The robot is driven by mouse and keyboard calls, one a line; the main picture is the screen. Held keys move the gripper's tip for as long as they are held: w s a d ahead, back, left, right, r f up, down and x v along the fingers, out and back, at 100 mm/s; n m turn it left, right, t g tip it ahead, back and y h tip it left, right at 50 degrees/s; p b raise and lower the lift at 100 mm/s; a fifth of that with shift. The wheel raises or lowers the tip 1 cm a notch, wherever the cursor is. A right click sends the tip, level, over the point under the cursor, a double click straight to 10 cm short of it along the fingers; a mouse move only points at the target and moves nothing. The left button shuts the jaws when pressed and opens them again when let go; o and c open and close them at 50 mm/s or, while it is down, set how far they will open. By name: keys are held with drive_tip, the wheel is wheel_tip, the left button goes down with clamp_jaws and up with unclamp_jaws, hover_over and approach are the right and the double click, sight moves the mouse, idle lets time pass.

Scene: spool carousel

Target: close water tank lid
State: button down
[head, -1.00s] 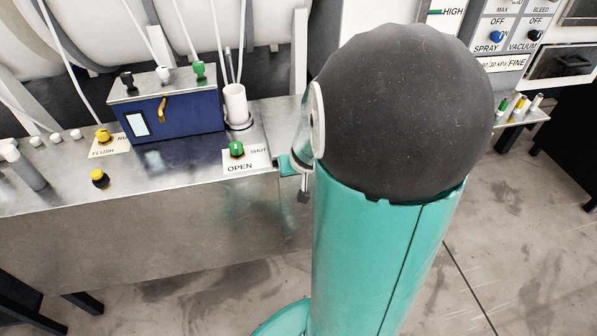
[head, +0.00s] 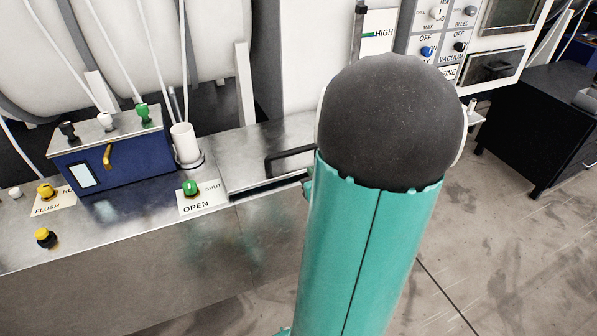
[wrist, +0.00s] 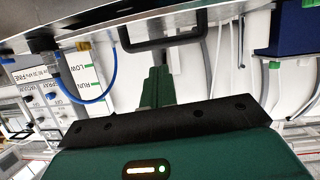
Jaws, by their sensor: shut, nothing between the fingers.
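A flat metal lid panel (head: 255,160) with a black bar handle (head: 290,160) is on the steel bench, just left of my arm in the head view. I cannot tell whether the panel is fully down. The handle also shows in the wrist view (wrist: 160,38), which looks upside down. My gripper (wrist: 157,75) is shut and empty in the wrist view, with its dark green fingers pointing at the handle, close to it. I cannot tell whether they touch. In the head view my big teal and black arm hides most of the gripper and what lies behind it.
A blue box (head: 108,150) with a yellow lever and a white cup (head: 185,145) stand left on the bench. A green knob (head: 190,188) sits by the OPEN and SHUT label. A control panel (head: 440,35) is at the back right. The floor in front is clear.

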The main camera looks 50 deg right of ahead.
hover_over(296, 175)
drive_tip(key=s+a, duration=0.1)
drive_tip(key=s, duration=0.1)
wheel_tip(296, 175, down, 2)
drive_tip(key=shift+s+a+f+t+y, duration=0.15)
drive_tip(key=shift+f+t+y, duration=0.1)
drive_tip(key=shift+t+y, duration=0.15)
drive_tip(key=f, duration=0.3)
drive_tip(key=shift+w, duration=0.2)
drive_tip(key=shift+f, duration=0.5)
wheel_tip(296, 175, down, 2)
drive_tip(key=shift+f, duration=0.1)
drive_tip(key=shift+s+a+f, duration=0.1)
drive_tip(key=shift+s+f, duration=0.1)
drive_tip(key=shift+f, duration=0.2)
